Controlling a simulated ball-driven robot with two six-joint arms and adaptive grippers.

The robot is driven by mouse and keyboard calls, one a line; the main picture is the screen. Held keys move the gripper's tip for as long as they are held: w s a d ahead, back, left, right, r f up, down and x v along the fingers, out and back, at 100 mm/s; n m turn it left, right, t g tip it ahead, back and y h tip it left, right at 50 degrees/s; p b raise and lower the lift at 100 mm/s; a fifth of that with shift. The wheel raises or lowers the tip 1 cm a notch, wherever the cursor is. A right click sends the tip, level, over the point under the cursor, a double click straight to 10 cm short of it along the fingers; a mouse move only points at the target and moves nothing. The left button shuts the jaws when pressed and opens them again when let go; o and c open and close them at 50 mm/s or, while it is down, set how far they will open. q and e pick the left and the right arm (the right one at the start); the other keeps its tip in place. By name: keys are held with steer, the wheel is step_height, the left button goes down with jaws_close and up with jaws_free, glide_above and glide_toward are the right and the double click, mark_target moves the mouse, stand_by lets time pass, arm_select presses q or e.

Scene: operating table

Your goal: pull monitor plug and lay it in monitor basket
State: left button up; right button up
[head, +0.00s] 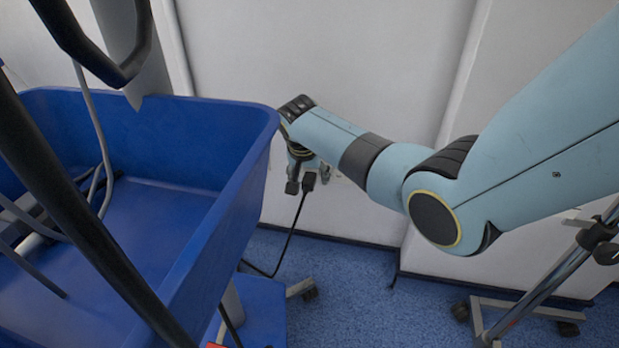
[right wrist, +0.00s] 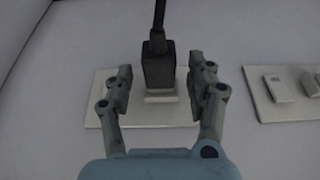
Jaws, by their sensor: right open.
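The monitor plug (right wrist: 158,66) is a black block with a cable, at a pale wall socket plate (right wrist: 110,112) in the right wrist view. My right gripper (right wrist: 160,85) is open, with one finger on each side of the plug and a gap showing on both sides. In the head view the plug (head: 309,181) shows small and dark beside my right gripper (head: 301,184) at the wall, with its black cable hanging down. The blue monitor basket (head: 235,190) stands at the left, with grey cables lying in it. My left gripper is not in view.
A second plate with switches (right wrist: 285,88) is to the right of the socket. Black and grey poles cross the basket at the left. A wheeled stand (head: 535,300) is at the lower right. Blue floor (head: 350,290) lies open between.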

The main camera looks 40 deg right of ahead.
steer(key=shift+c, duration=0.2)
jaws_close()
stand_by(0.4)
steer(key=shift+r, duration=0.15)
steer(key=shift+p, duration=0.4)
steer(key=shift+s+a+y+p, duration=0.2)
steer(key=shift+a+y+p, duration=0.1)
steer(key=shift+p, duration=0.1)
stand_by(0.5)
steer(key=shift+s+a, duration=0.15)
